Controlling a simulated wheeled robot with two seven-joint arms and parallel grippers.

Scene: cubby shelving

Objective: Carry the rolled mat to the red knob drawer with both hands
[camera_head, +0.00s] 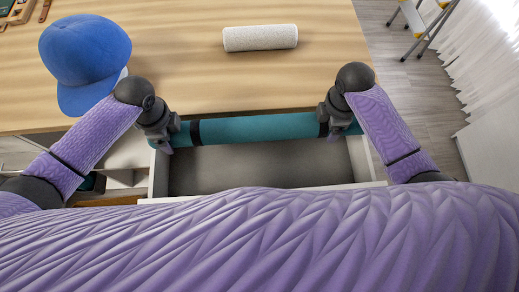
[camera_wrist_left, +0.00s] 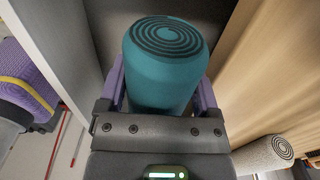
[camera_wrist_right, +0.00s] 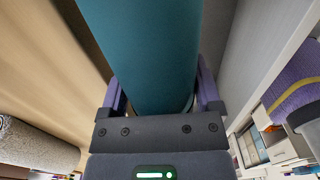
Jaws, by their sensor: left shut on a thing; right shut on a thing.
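The rolled mat (camera_head: 260,129) is teal with dark straps and lies level, left to right, across the far part of an open drawer (camera_head: 260,172). My left gripper (camera_head: 163,132) is shut on the mat near its left end. In the left wrist view the mat's spiral end (camera_wrist_left: 168,38) shows between the fingers. My right gripper (camera_head: 337,120) is shut on the mat near its right end; the mat also fills the jaws in the right wrist view (camera_wrist_right: 145,50). The drawer's grey inside is bare where visible. No red knob shows, and I cannot tell the mat's exact height over the drawer floor.
The wooden tabletop (camera_head: 180,60) lies just beyond the mat. On it are a blue cap (camera_head: 85,50) at left and a white-grey roll (camera_head: 260,37) further back. A yellow stepladder (camera_head: 425,25) stands on the floor at back right, near a white curtain (camera_head: 490,70).

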